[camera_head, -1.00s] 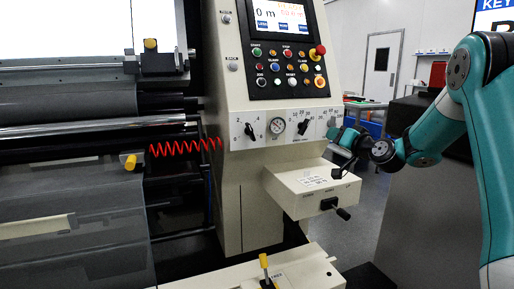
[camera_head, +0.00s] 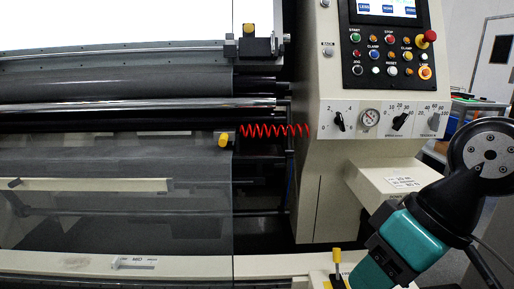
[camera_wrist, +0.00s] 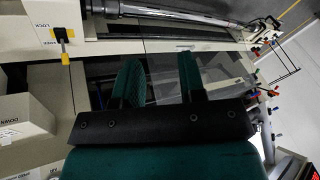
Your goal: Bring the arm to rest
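My arm (camera_head: 412,240) shows at the lower right of the head view, in front of the machine's control column. Its dark round joint is at the right edge, and a teal link reaches down to the bottom edge. In the wrist view my gripper (camera_wrist: 158,70) has two green fingers standing apart with nothing between them. Its fingertips are over the machine's front, and I cannot tell how far away that is. I cannot make out the fingers in the head view.
The control column (camera_head: 340,185) carries buttons, a red stop knob (camera_head: 426,36) and dials. A yellow-handled lever (camera_head: 337,262) stands near my arm; a yellow lever (camera_wrist: 63,40) shows in the wrist view. A clear guard (camera_head: 110,200) covers the rollers at left.

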